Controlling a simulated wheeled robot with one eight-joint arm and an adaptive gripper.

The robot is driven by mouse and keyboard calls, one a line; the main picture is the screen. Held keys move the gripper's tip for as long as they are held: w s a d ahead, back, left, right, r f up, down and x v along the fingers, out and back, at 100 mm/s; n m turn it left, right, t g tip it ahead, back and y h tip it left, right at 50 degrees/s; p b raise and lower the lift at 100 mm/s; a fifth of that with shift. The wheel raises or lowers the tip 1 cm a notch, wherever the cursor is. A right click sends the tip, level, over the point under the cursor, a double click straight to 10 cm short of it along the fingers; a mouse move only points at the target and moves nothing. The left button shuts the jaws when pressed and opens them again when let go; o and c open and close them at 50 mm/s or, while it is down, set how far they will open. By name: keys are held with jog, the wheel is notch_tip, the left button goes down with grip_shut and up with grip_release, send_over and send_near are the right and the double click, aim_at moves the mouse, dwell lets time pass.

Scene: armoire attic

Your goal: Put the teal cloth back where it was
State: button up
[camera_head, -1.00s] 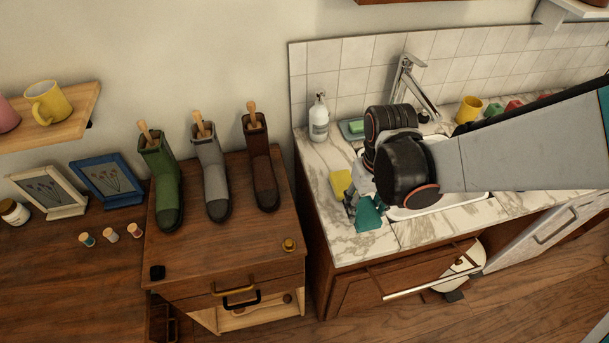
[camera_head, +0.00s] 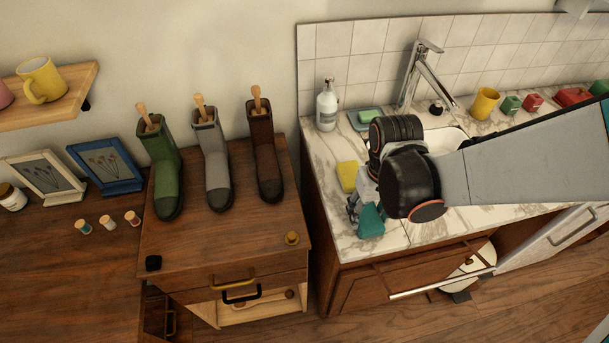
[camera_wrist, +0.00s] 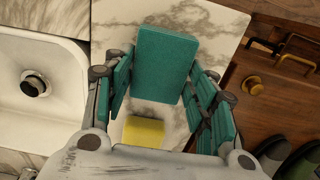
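The teal cloth (camera_head: 370,222) is a flat, block-like folded piece near the front left corner of the marble counter. In the wrist view the teal cloth (camera_wrist: 165,62) lies between my gripper's two teal-padded fingers, whose tips meet its side edges. My gripper (camera_head: 362,212) points down over the counter, left of the sink, and appears shut on the cloth. The cloth seems to be held above the marble; the exact gap cannot be told. My wrist hides part of the sink and counter in the head view.
A yellow sponge (camera_head: 347,176) lies on the counter (camera_head: 402,233) beside my gripper. A soap bottle (camera_head: 327,106), green soap on a dish (camera_head: 368,115) and the faucet (camera_head: 425,75) stand behind. A pale bar (camera_head: 440,285) crosses the cabinet front. Boots (camera_head: 215,165) stand on the left cabinet.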

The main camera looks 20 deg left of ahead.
aim_at(368, 215)
jog(key=o, duration=0.3)
jog(key=shift+r, duration=0.1)
notch_tip(368, 215, up, 12)
jog(key=p, duration=0.9)
jog(key=shift+w, duration=0.1)
dwell(1.3)
